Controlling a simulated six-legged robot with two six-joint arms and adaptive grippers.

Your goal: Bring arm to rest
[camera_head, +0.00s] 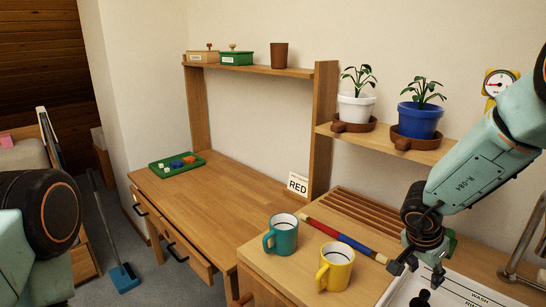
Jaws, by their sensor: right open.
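My right arm (475,165) comes in from the upper right and reaches down to the counter's right side. My right gripper (416,274) points downward with its fingers apart. It appears empty above the left edge of the white sink (475,294). On the left, a teal and black part of my left arm (50,215) fills the lower corner. The left gripper is outside the view.
A yellow mug (335,268) and teal mug (283,236) stand left of my right gripper, beside a red-and-blue rod (345,240). A dark object (420,299) is in the sink. Potted plants (418,120) stand on the shelf. The wooden desk (215,205) has free room.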

